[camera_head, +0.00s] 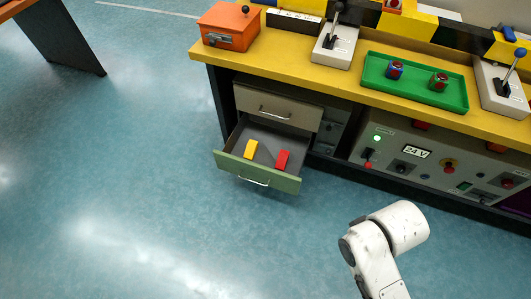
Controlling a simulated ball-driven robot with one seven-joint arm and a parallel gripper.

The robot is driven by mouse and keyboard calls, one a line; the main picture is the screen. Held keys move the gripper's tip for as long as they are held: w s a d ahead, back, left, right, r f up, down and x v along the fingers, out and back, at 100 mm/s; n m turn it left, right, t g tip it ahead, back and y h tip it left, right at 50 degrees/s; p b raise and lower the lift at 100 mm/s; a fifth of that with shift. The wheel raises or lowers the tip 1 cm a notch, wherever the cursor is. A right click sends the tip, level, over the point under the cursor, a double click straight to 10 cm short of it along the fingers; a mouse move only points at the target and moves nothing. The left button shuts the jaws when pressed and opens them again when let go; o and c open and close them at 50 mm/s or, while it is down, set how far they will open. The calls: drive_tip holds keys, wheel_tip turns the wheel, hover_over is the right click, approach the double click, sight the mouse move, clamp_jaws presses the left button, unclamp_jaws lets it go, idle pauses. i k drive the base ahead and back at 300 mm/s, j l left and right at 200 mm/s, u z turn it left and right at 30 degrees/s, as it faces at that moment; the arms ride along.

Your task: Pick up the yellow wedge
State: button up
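The yellow wedge (250,149) lies in the open lower drawer (258,180), toward its left side. The drawer has a green front with a metal handle and is pulled out from under the yellow-topped bench. A red block (282,160) lies in the same drawer to the right of the wedge, apart from it. Part of my white arm shows at the lower right, well away from the drawer. My gripper is not visible.
The bench top (290,62) holds an orange box (229,26), levers, and a green tray (415,83) with two small blocks. A shut drawer (277,107) is above the open one. A control panel (440,160) is to the right. The blue floor before the drawer is clear.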

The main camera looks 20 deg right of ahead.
sight(252, 146)
drive_tip(key=i+u, duration=0.25)
drive_tip(key=i, duration=1.35)
